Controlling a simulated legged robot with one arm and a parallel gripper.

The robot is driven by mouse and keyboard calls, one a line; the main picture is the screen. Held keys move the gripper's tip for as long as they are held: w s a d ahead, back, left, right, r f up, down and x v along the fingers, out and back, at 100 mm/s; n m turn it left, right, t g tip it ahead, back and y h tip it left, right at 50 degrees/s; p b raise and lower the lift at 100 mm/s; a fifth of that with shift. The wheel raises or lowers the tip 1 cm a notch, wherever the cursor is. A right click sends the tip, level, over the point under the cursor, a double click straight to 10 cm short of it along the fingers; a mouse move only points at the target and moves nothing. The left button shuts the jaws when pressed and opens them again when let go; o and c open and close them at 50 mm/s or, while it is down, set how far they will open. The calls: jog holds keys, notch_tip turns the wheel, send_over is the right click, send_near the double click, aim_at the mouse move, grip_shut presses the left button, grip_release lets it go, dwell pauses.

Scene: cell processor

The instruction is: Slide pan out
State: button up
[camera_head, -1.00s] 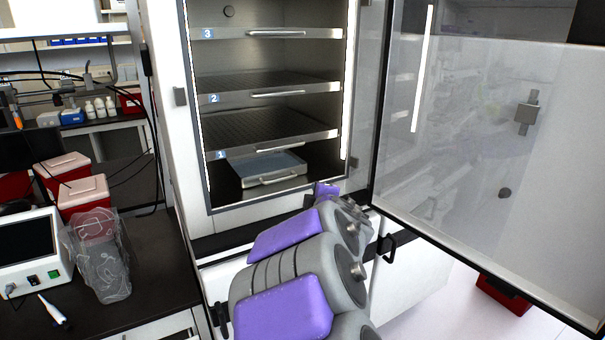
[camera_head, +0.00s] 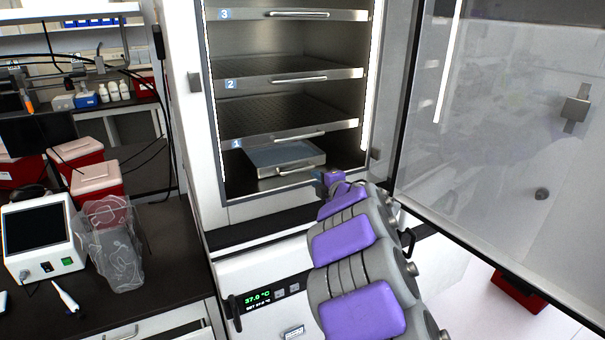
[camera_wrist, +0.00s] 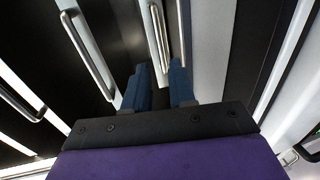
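The pan (camera_head: 285,154) is a shallow grey metal tray with a front handle. It sits at the bottom of the open cabinet, below the shelf labelled 1. My gripper (camera_head: 322,182) is just in front of the cabinet opening, to the right of and slightly below the pan's handle in the head view. In the wrist view my gripper (camera_wrist: 159,82) has its two blue fingers apart, with nothing seen between the tips. A metal handle (camera_wrist: 158,38) lies just ahead of the fingers; I cannot tell for sure which tray it belongs to.
Shelves 2 (camera_head: 290,76) and 3 (camera_head: 290,14) are above, with handles. The glass door (camera_head: 490,130) stands open at right. A bench at left holds a white device (camera_head: 40,235), a bagged item (camera_head: 115,245) and red bins (camera_head: 97,185). A temperature display (camera_head: 257,298) is below the opening.

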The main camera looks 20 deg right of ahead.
aim_at(305, 180)
jog(key=w, duration=0.3)
jog(key=w+f, duration=0.1)
jog(key=w, duration=0.5)
jog(key=shift+w+a+f, duration=0.2)
jog(key=shift+a+f, duration=0.1)
jog(key=shift+f, duration=0.1)
jog(key=shift+w+d+f, duration=0.15)
jog(key=shift+w+d, duration=0.05)
jog(key=shift+d, duration=0.25)
jog(key=shift+w+d+f, duration=0.1)
jog(key=shift+w+d, duration=0.05)
jog(key=shift+d, duration=0.3)
jog(key=shift+a+r, duration=0.1)
jog(key=shift+a, duration=0.5)
jog(key=shift+c, duration=0.9)
jog(key=shift+a, duration=0.15)
grip_shut()
jog(key=shift+d, duration=0.25)
